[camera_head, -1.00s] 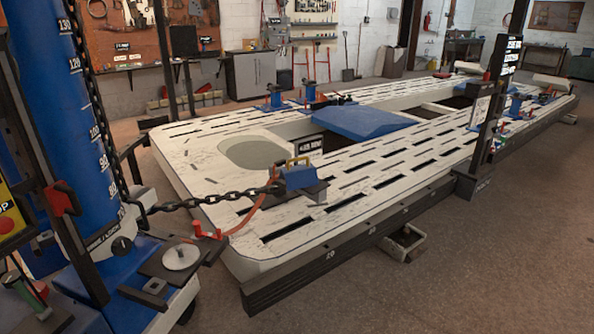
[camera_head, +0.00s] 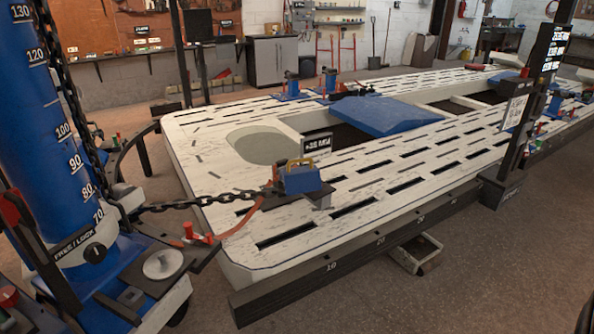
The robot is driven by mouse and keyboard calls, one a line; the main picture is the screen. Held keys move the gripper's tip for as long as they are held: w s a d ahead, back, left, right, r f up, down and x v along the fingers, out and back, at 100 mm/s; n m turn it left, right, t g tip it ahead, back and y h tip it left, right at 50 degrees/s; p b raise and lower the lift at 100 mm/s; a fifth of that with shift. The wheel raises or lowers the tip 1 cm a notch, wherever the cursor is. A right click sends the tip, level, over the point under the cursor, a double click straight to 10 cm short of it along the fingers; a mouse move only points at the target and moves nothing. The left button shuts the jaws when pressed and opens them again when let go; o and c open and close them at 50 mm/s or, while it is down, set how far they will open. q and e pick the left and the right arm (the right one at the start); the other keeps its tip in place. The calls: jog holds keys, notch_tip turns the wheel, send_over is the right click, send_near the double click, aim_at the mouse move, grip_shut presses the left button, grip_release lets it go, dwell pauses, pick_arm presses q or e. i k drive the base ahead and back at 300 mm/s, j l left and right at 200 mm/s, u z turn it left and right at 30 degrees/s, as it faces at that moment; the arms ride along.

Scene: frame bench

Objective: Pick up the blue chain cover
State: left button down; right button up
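A blue, low, raised cover (camera_head: 375,115) lies on the white slotted frame bench (camera_head: 228,245), near the middle; I take it as the blue chain cover. Its top looks smooth and its near edge slopes down to the bench. A smaller blue clamp block (camera_head: 302,181) with a yellow handle stands nearer on the bench. A dark chain (camera_head: 190,203) runs to that clamp from the blue pulling tower at the left. Neither of my grippers shows in the head view, so nothing is seen touching the cover.
The blue tower (camera_head: 35,130) and its base fill the left side. A dark upright post (camera_head: 520,125) stands at the bench's right edge. A small tray (camera_head: 415,254) sits under the near edge. The floor (camera_head: 480,270) in front right is mostly clear.

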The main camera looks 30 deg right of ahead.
aim_at(298, 180)
jog(key=i+l+u, duration=0.1)
jog(key=l, duration=0.2)
jog(key=i+l, duration=0.15)
jog(key=i+l+u, duration=0.15)
jog(key=l, duration=0.25)
jog(key=i+l+u, duration=0.1)
jog(key=l, duration=0.2)
jog(key=i+l, duration=0.15)
jog(key=i+l+u, duration=0.15)
jog(key=l, duration=0.25)
